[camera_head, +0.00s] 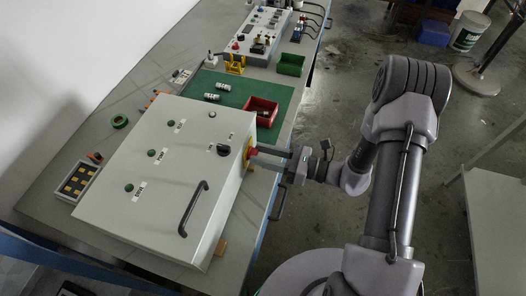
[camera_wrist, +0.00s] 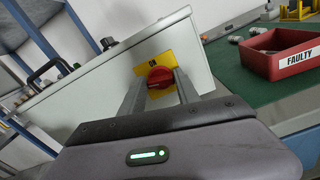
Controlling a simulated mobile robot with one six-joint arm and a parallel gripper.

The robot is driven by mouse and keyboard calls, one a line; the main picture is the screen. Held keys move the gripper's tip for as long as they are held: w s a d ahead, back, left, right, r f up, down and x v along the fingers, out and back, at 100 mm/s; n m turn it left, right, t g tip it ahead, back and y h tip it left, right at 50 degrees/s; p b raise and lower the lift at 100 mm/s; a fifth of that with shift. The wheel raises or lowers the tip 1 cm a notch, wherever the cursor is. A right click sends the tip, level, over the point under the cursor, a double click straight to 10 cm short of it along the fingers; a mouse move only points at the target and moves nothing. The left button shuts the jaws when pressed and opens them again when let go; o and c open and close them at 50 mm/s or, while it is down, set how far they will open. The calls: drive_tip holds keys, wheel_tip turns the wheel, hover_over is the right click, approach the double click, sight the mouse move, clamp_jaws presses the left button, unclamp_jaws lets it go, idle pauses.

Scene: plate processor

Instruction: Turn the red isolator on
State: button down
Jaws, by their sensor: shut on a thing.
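The red isolator (camera_wrist: 160,77) is a round red knob on a yellow plate (camera_wrist: 148,57) on the side wall of the grey control cabinet (camera_wrist: 95,92). The word ON shows on the plate above the knob in the wrist view. My gripper (camera_wrist: 161,84) is shut on the knob, with one finger on each side of it. In the head view my gripper (camera_head: 259,155) reaches the cabinet's right side from the right.
A red bin marked FAULTY (camera_wrist: 285,52) stands on a green mat (camera_head: 225,88) close behind the cabinet. A green bin (camera_head: 290,65) and a control panel (camera_head: 258,40) are farther back. A black handle (camera_head: 193,209) rises from the cabinet's top.

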drive_tip(key=m+p, duration=0.2)
drive_tip(key=m, duration=0.2)
drive_tip(key=shift+w+m+p, duration=0.1)
drive_tip(key=shift+m+p, duration=0.2)
drive_tip(key=shift+m, duration=0.1)
drive_tip(key=m+p, duration=0.1)
drive_tip(key=m, duration=0.2)
drive_tip(key=shift+m+p, duration=0.3)
drive_tip(key=shift+p, duration=0.05)
drive_tip(key=m+p, duration=0.1)
drive_tip(key=m, duration=0.2)
drive_tip(key=shift+f, duration=0.15)
drive_tip(key=shift+f+m+p, duration=0.1)
drive_tip(key=shift+m+p, duration=0.5)
drive_tip(key=shift+m, duration=1.3)
drive_tip(key=c, duration=0.9)
unclamp_jaws()
drive_tip(key=shift+d, duration=0.1)
drive_tip(key=shift+w, duration=0.1)
